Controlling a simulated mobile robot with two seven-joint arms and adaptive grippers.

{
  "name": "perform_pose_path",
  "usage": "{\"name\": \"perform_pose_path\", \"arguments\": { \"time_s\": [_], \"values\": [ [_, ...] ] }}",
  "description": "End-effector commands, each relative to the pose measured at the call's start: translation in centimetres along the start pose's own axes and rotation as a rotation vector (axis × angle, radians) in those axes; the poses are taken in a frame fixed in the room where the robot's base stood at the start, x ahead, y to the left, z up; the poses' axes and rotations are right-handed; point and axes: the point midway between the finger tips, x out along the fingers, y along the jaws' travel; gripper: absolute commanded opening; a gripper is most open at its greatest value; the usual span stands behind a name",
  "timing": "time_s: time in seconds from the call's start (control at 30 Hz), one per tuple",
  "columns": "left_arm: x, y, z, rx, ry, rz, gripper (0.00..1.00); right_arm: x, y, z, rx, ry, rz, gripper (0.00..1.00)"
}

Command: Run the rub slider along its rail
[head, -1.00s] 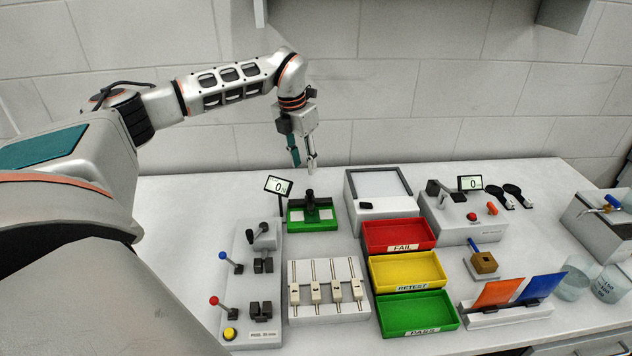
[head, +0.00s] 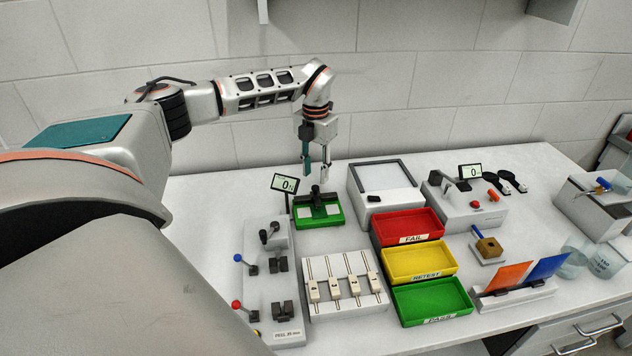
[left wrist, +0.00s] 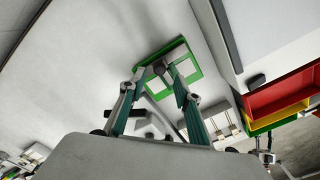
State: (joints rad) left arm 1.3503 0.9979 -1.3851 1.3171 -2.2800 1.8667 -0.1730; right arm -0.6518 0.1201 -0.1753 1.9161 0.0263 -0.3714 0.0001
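The rub slider (head: 316,195) is a dark upright handle on a green base (head: 335,219) with light pads, at the back of the bench. The slider's dark round top shows in the left wrist view (left wrist: 159,68), over the green base (left wrist: 191,56). My left gripper (head: 315,178) points down just above the slider. In the left wrist view its fingers (left wrist: 160,78) stand apart, with the slider's top between them in the picture. I cannot tell if they touch it. The rail is mostly hidden.
A small display (head: 285,183) stands left of the green base, by a panel of levers (head: 268,285). A white block with several sliders (head: 344,285) lies in front. A light-topped box (head: 385,182) and red (head: 407,226), yellow (head: 418,261) and green (head: 432,300) trays stand right.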

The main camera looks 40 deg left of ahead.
Motion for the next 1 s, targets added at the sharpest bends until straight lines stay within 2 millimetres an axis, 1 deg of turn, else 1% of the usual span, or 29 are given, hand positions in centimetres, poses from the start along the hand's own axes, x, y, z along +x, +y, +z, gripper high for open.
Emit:
{"name": "perform_pose_path", "arguments": {
  "time_s": [0.03,0.1,0.2,0.3,0.43,0.63,0.67,0.7,0.77,0.8,0.93,1.0],
  "values": [
    [0.9,0.0,-0.1,0.001,0.003,0.0,0.33,0.0,0.1,-0.1,-0.002,0.001,0.001,0.4],
    [1.9,0.0,-0.1,0.001,0.003,-0.001,0.33,0.0,0.2,-0.1,-0.003,0.0,0.002,0.4],
    [3.1,0.0,-0.1,-0.001,0.003,0.0,0.33,-0.1,0.3,-0.1,-0.005,-0.001,0.002,0.4],
    [3.9,0.0,0.0,0.0,0.001,0.0,0.33,-0.1,0.3,0.0,-0.005,-0.003,0.003,0.4],
    [4.3,0.0,0.0,0.0,0.0,0.0,0.33,-0.1,0.4,0.1,-0.005,-0.006,0.004,0.4],
    [4.3,0.0,0.0,0.0,-0.001,0.0,0.33,-0.2,0.4,0.3,-0.004,-0.009,0.004,0.4],
    [4.3,0.0,0.0,0.0,-0.001,0.0,0.3,-0.2,0.3,0.3,-0.004,-0.009,0.004,0.4],
    [4.3,0.0,0.0,0.0,-0.001,0.0,0.2,-0.2,0.3,0.3,-0.003,-0.01,0.004,0.4],
    [4.3,0.0,0.0,0.0,-0.001,0.0,0.04,-0.2,0.3,0.4,-0.002,-0.01,0.004,0.4],
    [4.3,0.0,0.0,0.0,-0.001,0.0,0.0,-0.2,0.3,0.4,-0.001,-0.01,0.003,0.4],
    [4.3,0.0,0.0,0.0,-0.001,0.0,0.0,-0.2,0.1,0.4,0.001,-0.01,0.003,0.4],
    [4.3,0.4,-0.3,-0.001,-0.001,0.001,0.0,-0.2,0.1,0.3,0.003,-0.01,0.002,0.4]
  ]
}}
